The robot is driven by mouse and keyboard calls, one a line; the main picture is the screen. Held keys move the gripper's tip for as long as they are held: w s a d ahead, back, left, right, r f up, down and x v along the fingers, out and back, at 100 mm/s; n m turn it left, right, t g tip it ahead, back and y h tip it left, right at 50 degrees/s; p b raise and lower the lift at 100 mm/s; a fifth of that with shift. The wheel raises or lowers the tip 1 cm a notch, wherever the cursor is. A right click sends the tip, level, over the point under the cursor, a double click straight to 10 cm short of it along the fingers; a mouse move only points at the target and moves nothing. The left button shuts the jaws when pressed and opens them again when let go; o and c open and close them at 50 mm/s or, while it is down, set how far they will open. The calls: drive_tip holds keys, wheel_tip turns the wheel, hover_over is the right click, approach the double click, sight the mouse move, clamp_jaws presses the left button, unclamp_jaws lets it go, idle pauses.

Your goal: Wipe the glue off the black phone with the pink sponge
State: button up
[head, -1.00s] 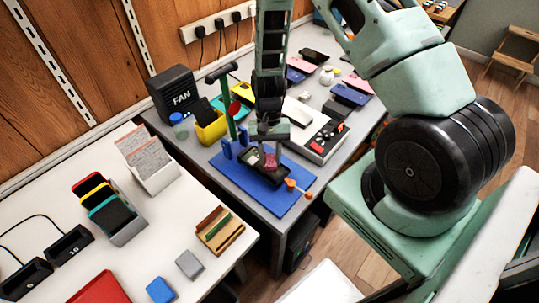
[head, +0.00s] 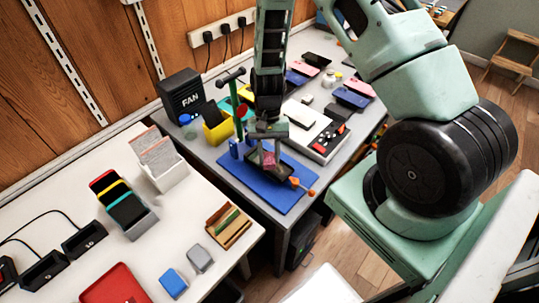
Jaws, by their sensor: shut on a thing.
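My gripper (head: 267,137) points down over the blue mat (head: 233,175) in the head view. It is shut on the small pink sponge (head: 269,161). The sponge is low, over a dark rectangular shape (head: 257,171) with a paler edge lying on the mat. This appears to be the black phone, perhaps in a holder, partly hidden by the gripper and sponge. I cannot tell whether the sponge touches it. Glue is too small to make out.
Small orange parts (head: 310,192) stick out at the mat's right side. Blue upright pieces (head: 233,148) stand at its left. A yellow bin (head: 216,132), a black FAN box (head: 182,97) and a grey device (head: 326,139) stand nearby. The mat's front is clear.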

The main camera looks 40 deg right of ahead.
sight(270, 156)
drive_tip(key=shift+r+p, duration=1.65)
drive_tip(key=shift+r, duration=0.8)
drive_tip(key=shift+f, duration=0.1)
